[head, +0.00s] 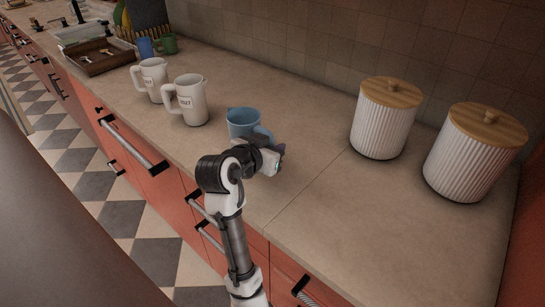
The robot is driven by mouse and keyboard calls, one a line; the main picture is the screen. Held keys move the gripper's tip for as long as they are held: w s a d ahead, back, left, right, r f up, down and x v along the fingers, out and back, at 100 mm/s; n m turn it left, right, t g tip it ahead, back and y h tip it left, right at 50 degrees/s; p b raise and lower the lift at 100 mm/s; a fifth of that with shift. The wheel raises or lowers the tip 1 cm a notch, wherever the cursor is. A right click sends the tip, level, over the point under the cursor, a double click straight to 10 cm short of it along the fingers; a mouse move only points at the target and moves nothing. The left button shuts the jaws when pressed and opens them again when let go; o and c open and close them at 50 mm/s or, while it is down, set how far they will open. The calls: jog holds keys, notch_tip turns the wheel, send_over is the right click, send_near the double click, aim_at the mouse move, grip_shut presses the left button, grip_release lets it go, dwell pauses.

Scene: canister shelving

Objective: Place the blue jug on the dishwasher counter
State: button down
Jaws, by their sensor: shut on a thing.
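The blue jug (243,121) is over the beige counter (310,150), in the middle of the head view. My gripper (276,152) is at the jug's lower right side, by its handle, and is shut on the jug. The fingertips are partly hidden behind my wrist. I cannot tell whether the jug's base touches the counter or is held just above it.
Two white mugs (187,101) stand left of the jug. Two ribbed white canisters with wooden lids (386,118) stand at the right. A wooden tray (101,57), a blue cup and a green cup are at the back left. The front right counter is clear.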

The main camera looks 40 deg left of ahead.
jog(key=shift+f, duration=1.9)
jog(key=shift+f, duration=0.1)
jog(key=c, duration=1.3)
grip_release()
jog(key=shift+s+r+p, duration=0.1)
jog(key=shift+r+p, duration=0.1)
jog(key=shift+p, duration=0.1)
jog(key=b+v, duration=0.2)
jog(key=v, duration=0.9)
jog(key=shift+s, duration=0.4)
jog(key=shift+r, duration=0.1)
